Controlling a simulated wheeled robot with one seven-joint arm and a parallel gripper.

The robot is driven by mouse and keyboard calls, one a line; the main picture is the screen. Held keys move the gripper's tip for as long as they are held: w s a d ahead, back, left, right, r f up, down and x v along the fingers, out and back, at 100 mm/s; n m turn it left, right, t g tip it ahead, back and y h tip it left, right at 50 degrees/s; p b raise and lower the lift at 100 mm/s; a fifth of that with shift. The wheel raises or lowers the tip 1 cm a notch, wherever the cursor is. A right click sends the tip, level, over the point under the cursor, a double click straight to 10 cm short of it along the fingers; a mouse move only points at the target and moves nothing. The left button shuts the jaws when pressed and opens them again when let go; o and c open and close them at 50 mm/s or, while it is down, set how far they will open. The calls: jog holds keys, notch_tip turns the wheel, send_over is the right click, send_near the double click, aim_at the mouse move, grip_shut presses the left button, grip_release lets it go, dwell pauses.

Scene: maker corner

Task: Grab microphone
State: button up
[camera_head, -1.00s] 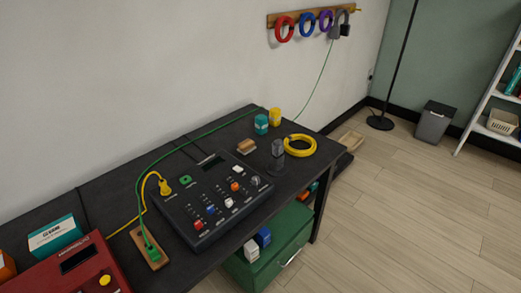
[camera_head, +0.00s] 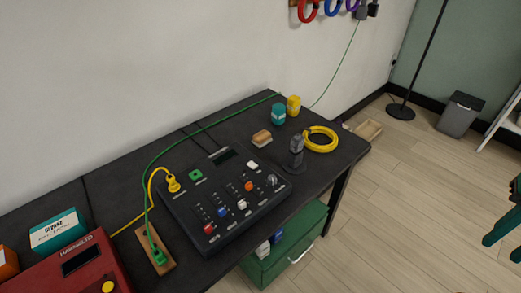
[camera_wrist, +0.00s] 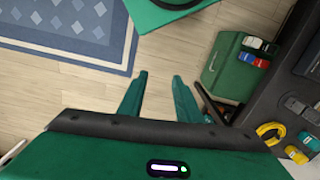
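The microphone (camera_head: 297,150) is a dark grey upright piece on a dark base. It stands on the black table (camera_head: 95,195), between the control panel and the yellow coiled cable. In the wrist view I cannot clearly pick it out among the small items on the table at the right. My gripper (camera_wrist: 159,75) is open and empty, with its two green fingers apart over the wooden floor, away from the table. Green parts that look like my gripper show at the right edge of the head view.
The black control panel (camera_head: 225,198), yellow coiled cable (camera_head: 321,149), teal jar (camera_head: 278,114), yellow jar (camera_head: 293,105) and brown block (camera_head: 262,138) surround the microphone. A green drawer cabinet (camera_head: 285,245) stands under the table. Open floor (camera_head: 400,200) lies to the right.

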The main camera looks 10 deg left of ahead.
jog(key=shift+w+d, duration=0.1)
jog(key=shift+w, duration=0.45)
jog(key=o, duration=0.6)
jog(key=shift+s+r, duration=0.15)
jog(key=shift+s, duration=0.1)
jog(key=shift+o, duration=0.2)
jog(key=w+a+f+m+t, duration=0.1)
jog(key=w+a+f+m, duration=0.2)
jog(key=w, duration=0.6)
jog(key=m+t+y, duration=0.6)
jog(key=m+y, duration=0.3)
jog(key=m, duration=0.6)
send_near(300, 150)
jog(key=f+x, duration=0.1)
jog(key=x, duration=0.3)
jog(key=shift+w+a+m+t, duration=0.2)
jog(key=shift+a+m+t, duration=0.2)
jog(key=shift+m, duration=0.2)
jog(key=x, duration=1)
jog(key=shift+w+a+r, duration=0.15)
jog(key=shift+w+a, duration=0.05)
